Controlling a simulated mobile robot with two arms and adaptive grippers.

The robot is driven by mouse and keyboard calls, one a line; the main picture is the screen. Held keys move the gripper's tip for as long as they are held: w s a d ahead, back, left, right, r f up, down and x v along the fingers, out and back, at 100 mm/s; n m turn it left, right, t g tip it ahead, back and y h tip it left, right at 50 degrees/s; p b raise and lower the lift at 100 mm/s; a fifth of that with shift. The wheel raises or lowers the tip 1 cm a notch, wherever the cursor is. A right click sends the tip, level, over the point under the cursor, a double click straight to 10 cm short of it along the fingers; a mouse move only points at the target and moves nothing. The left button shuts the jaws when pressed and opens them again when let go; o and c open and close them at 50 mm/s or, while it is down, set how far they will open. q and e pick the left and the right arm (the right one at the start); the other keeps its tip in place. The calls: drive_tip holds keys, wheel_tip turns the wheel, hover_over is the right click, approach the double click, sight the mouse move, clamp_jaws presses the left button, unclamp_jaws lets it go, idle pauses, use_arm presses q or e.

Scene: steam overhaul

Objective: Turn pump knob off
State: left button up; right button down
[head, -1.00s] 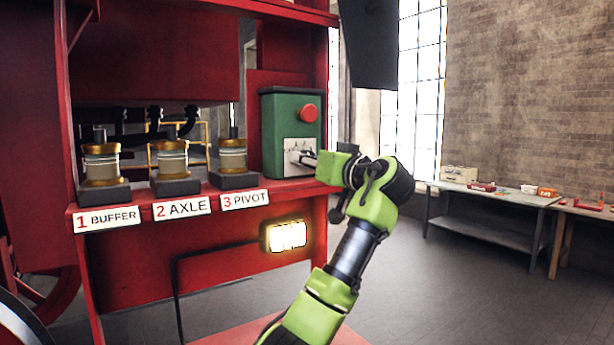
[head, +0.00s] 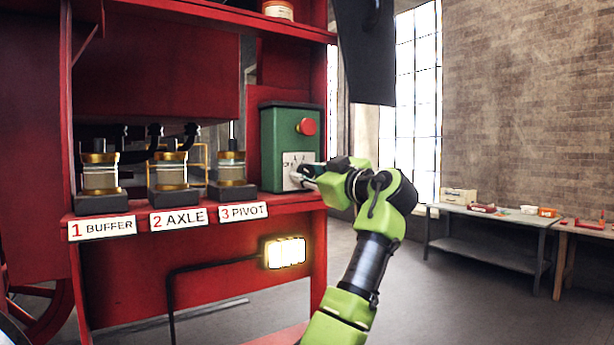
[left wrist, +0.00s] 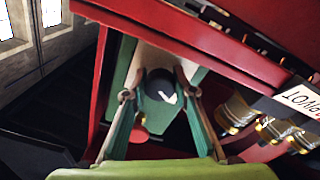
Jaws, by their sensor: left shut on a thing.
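The green pump box (head: 271,150) stands at the right end of the red shelf. It has a red push button (head: 306,127) and a white label plate (head: 291,160) with marks too small to read. My left gripper (head: 304,175) is at the plate from the right and hides the knob in the head view. In the left wrist view the dark round knob (left wrist: 160,85) with a white mark lies between the fingertips of my left gripper (left wrist: 161,96), which is shut on it. The red button (left wrist: 139,134) shows beside the left finger. My right gripper is not in view.
Three glass-and-brass lubricators stand left of the box, above signs for buffer (head: 102,228), axle (head: 179,217) and pivot (head: 243,212). A lit lamp (head: 285,252) is below the shelf. Workbenches (head: 490,225) stand at the right wall. The floor between is clear.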

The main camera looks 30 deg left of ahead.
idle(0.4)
use_arm(q)
drive_tip(key=o, duration=1.1)
drive_tip(key=shift+d, duration=0.1)
drive_tip(key=v, duration=1.2)
